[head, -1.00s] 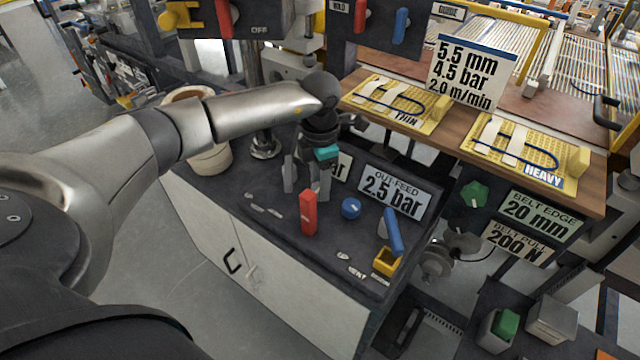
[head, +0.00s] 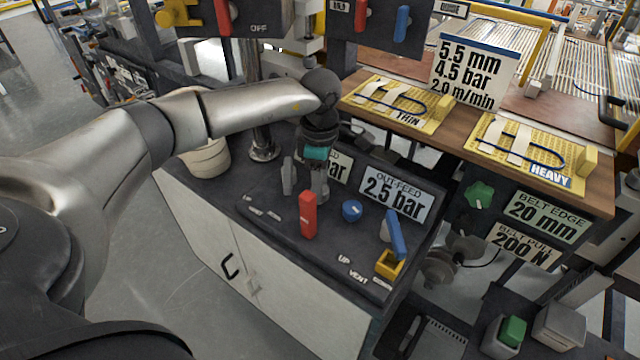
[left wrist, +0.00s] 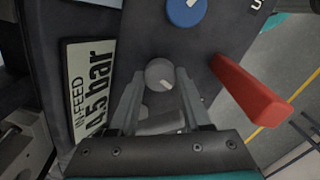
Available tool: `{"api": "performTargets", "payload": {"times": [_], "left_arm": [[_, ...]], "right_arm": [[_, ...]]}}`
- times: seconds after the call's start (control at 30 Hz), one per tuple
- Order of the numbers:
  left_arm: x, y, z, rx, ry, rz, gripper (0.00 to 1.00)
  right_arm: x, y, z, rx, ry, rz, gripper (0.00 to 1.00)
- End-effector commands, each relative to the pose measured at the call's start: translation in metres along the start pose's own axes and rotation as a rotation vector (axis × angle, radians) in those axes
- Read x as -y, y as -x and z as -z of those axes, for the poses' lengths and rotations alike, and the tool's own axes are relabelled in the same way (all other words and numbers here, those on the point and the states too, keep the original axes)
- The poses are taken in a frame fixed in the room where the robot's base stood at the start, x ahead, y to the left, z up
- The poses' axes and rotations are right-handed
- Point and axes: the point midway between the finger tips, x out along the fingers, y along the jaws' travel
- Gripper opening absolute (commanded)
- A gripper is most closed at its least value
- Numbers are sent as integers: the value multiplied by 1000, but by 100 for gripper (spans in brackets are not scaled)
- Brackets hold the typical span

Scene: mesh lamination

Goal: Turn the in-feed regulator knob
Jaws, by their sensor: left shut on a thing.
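My right gripper is not in view.
Close by on the cabinet top (head: 265,228) are a red lever (head: 308,215), a blue knob (head: 352,210), the out-feed sign (head: 394,194) reading 2.5 bar, and a blue lever (head: 397,236) near a yellow block (head: 389,265). A shelf with mesh samples stands behind.

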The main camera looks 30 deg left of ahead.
Motion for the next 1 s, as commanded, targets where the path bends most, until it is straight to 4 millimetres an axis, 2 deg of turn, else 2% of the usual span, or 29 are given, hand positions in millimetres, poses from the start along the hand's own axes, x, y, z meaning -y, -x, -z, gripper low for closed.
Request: {"api": "performTargets", "payload": {"times": [0.47,0.5,0.73,1.0], "left_arm": [[0,0,-1,2,-14,1,0],[0,0,-1,2,-14,1,51],[0,0,-1,1,-13,1,77],[0,1,0,1,-12,0,78]], "right_arm": [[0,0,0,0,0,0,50],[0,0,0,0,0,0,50],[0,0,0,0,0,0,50],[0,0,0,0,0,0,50]]}}
